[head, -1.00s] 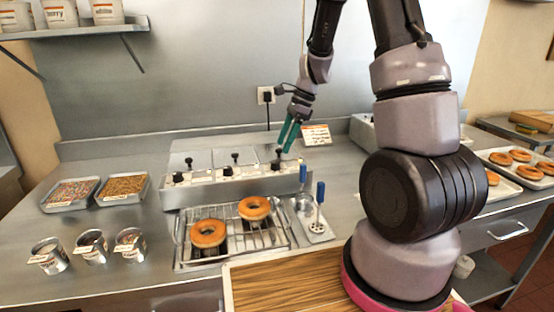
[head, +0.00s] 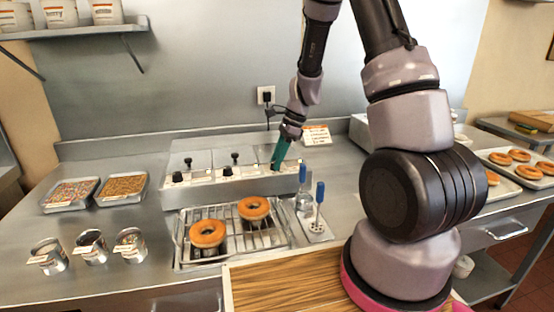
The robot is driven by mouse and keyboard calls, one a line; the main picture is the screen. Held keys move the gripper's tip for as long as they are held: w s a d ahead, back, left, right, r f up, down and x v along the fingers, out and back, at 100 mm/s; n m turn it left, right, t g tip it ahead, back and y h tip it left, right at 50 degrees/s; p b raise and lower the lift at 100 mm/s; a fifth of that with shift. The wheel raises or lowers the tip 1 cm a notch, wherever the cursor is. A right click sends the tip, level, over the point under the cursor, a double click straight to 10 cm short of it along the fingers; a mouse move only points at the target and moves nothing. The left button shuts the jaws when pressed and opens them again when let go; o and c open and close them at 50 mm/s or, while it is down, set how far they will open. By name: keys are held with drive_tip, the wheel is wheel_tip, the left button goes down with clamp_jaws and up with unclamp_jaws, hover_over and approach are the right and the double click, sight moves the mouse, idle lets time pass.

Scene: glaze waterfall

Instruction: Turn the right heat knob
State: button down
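The steel warmer (head: 232,193) stands on the counter with black heat knobs along its front, the left one (head: 178,178) and the middle one (head: 228,171). The right heat knob is hidden behind my gripper's tips. My gripper (head: 275,166) points down at the right end of the warmer, its teal fingers at the place of the right knob. The fingers overlap in this view, so I cannot tell whether they are apart, or whether they touch the knob.
Lids with black handles (head: 235,156) top the warmer. In front are a wire rack (head: 240,243) with two donuts (head: 208,234) and blue-handled tools (head: 320,192). A small sign (head: 316,135) and a wall socket (head: 266,95) are behind. Topping trays (head: 122,188) lie left.

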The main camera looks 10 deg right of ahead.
drive_tip(key=shift+w+n, duration=0.1)
drive_tip(key=shift+n, duration=0.2)
drive_tip(key=n+g, duration=0.1)
drive_tip(key=n, duration=0.2)
drive_tip(key=shift+w+n+g, duration=0.1)
drive_tip(key=shift+n+g, duration=0.2)
drive_tip(key=shift+n+g+h, duration=0.6)
drive_tip(key=shift+n+g, duration=0.1)
drive_tip(key=shift+n, duration=1.6)
drive_tip(key=c, duration=0.5)
unclamp_jaws()
drive_tip(key=v, duration=1.1)
drive_tip(key=shift+w+a, duration=0.1)
